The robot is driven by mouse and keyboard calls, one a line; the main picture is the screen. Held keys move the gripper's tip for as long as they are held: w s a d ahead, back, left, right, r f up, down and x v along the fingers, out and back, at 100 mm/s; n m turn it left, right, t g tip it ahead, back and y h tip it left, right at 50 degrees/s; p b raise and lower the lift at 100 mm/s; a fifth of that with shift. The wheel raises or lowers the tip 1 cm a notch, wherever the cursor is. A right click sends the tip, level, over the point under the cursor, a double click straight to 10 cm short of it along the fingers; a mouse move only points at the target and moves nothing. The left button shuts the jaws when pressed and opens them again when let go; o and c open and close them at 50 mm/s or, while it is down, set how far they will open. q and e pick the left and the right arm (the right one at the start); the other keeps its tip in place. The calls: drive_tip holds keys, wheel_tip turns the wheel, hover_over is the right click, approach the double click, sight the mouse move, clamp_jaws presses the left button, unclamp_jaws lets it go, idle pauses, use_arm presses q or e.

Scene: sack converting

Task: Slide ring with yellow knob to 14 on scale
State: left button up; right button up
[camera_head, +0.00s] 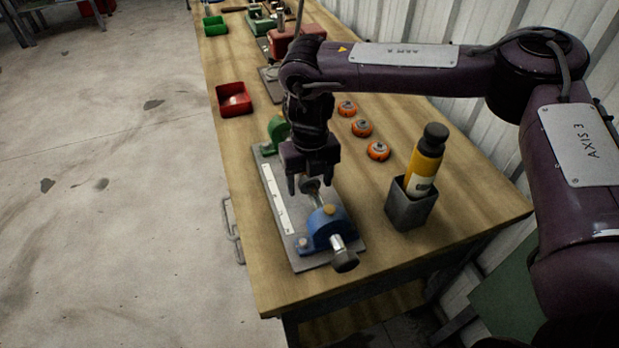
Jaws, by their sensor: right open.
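A metal plate (313,263) on the bench carries a rod between a green end block (278,129) and a blue end block (325,228). A white scale strip (275,198) lies along the plate's left side; its numbers are too small to read. My right gripper (309,186) is over the rod near the blue block, pointing down and open. A grey ring-like part (312,184) on the rod shows between its fingers. I cannot make out a yellow knob on it; the gripper hides part of it. A small yellowish cap (328,209) shows at the blue block. My left gripper is out of view.
A dark holder (410,207) with a yellow black-capped bottle (424,165) stands right of the plate. Three orange discs (362,128) lie behind it. A red bin (234,98) is at the bench's left edge. A corrugated wall borders the right.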

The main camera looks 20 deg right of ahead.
drive_tip(key=c, duration=1.3)
drive_tip(key=shift+w, duration=0.1)
clamp_jaws()
drive_tip(key=o, duration=1.3)
unclamp_jaws()
